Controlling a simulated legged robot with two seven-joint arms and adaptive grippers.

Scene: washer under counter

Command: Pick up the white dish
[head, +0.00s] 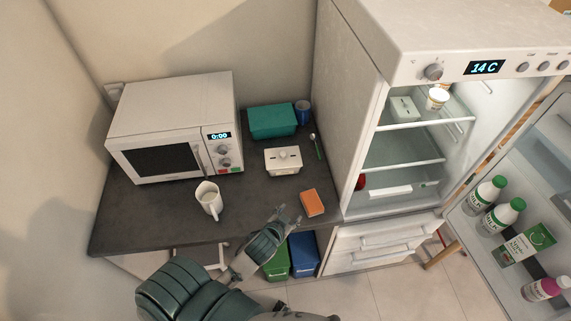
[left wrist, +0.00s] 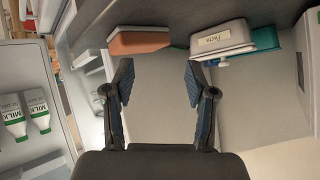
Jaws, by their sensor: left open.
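A white lidded dish (head: 283,161) with a knob on its lid stands on the dark counter, in front of the teal box. It also shows in the left wrist view as a white labelled container (left wrist: 222,42) at the upper right. My left gripper (head: 286,215) is open and empty near the counter's front edge, apart from the dish and nearer to me. In the left wrist view its two fingers (left wrist: 157,82) are spread with nothing between them. A similar small white dish (head: 404,108) sits on the fridge's upper shelf. My right gripper does not show.
An orange block (head: 312,203) lies on the counter right of my left gripper. A white mug (head: 209,199), microwave (head: 172,127), teal box (head: 272,121) and blue cup (head: 303,112) stand around. The open fridge (head: 350,100) bounds the right. Green and blue bins (head: 304,255) are below.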

